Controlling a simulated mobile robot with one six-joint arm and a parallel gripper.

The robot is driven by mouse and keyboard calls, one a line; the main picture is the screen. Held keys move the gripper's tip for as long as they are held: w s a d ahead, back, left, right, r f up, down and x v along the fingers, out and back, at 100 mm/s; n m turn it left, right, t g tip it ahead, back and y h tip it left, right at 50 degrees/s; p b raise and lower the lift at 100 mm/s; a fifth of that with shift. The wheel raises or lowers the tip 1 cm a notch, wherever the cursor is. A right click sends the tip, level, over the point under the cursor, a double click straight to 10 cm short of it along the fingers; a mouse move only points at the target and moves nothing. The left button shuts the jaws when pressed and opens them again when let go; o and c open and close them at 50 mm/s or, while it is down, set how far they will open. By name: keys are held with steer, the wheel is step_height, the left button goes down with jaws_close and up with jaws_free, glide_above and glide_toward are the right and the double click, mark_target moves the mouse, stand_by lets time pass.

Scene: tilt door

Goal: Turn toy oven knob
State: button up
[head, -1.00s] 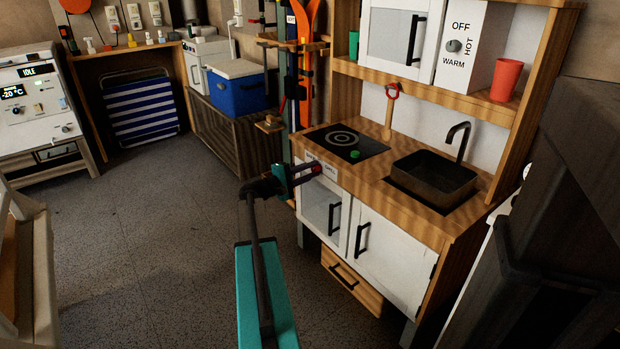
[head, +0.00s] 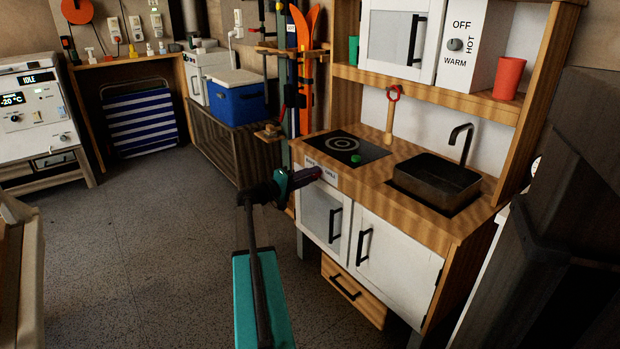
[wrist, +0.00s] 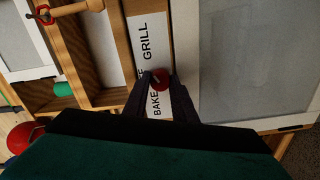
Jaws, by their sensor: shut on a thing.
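The toy oven's white control strip (head: 330,178) sits above its glass-fronted door (head: 322,216) in the head view. In the wrist view the strip (wrist: 147,42) reads BAKE and GRILL, with more lettering partly covered between them. The red knob (wrist: 161,79) sits on this strip, between my dark fingertips, with a small light mark on it. My gripper (head: 316,173) reaches the strip from the left and is shut on the knob. It also shows in the wrist view (wrist: 158,85). The fingers hide the knob in the head view.
The counter above holds a hob (head: 345,148) with a green knob and a dark sink (head: 438,180). A white cupboard door (head: 390,260) with a black handle is right of the oven door. The floor at left is open.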

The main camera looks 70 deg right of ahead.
steer(key=o, duration=1)
steer(key=shift+o, duration=0.2)
steer(key=shift+r+n+p, duration=0.1)
steer(key=shift+n+p, duration=0.3)
steer(key=shift+p, duration=0.1)
steer(key=w+a+n+p, duration=0.7)
steer(key=a+n+p, duration=0.4)
steer(key=p, duration=0.2)
steer(key=w+a+f+t+y, duration=0.1)
steer(key=w+a+f, duration=0.2)
steer(key=a+f, duration=0.5)
steer(key=w+a+f+t+y, duration=0.2)
steer(key=w+a+f, duration=0.1)
steer(key=a+f, duration=0.5)
steer(key=shift+f+n+t+y+b, duration=0.3)
steer(key=shift+f+b, duration=0.05)
steer(key=shift+f, duration=0.5)
steer(key=shift+a, duration=0.1)
stand_by(0.5)
